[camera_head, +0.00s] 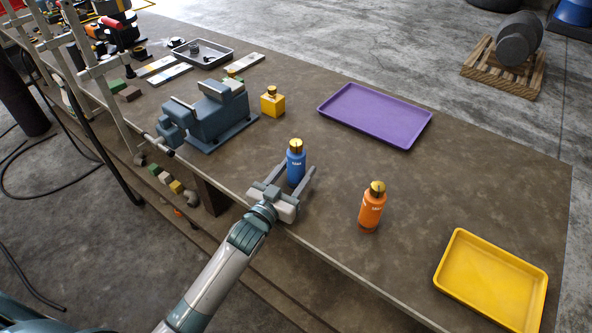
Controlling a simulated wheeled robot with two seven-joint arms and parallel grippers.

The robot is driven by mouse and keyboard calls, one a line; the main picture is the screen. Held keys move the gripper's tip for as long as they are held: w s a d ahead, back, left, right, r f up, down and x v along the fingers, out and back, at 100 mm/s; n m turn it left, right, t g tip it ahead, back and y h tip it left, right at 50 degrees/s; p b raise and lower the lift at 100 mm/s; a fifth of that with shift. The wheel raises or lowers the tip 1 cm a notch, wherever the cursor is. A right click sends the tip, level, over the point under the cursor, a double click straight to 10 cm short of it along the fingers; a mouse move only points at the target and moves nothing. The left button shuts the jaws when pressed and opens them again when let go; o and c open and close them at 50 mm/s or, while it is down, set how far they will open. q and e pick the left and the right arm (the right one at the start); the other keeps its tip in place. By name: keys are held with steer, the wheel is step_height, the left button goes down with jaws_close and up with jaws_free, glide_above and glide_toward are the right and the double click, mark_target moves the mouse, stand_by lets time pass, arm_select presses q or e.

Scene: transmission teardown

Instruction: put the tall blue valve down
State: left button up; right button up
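The tall blue valve (296,165) looks like a blue bottle with a gold cap. It stands upright near the front edge of the workbench. My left gripper (297,172) reaches in from the front with one finger on each side of the valve. The fingers look spread wider than the valve, with small gaps beside it, so the gripper appears open around it. The valve's foot is partly hidden by the gripper. My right gripper is not in view.
An orange bottle-shaped valve (372,206) stands to the right, and a yellow block-shaped valve (272,102) behind. A blue-grey vise (207,115) is at left. A purple tray (376,116) and a yellow tray (492,280) lie empty on the workbench (480,185). Bare bench lies between the trays.

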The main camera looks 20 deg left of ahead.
arm_select(q)
steer(key=shift+r, duration=0.15)
steer(key=shift+s+a, duration=0.1)
steer(key=shift+s, duration=0.6)
steer(key=s+b, duration=0.1)
steer(key=s, duration=0.2)
steer(key=s+a+b, duration=0.1)
steer(key=s, duration=0.3)
steer(key=s+a+b, duration=0.1)
steer(key=s, duration=0.2)
steer(key=shift+s+a, duration=0.1)
steer(key=shift+s, duration=0.15)
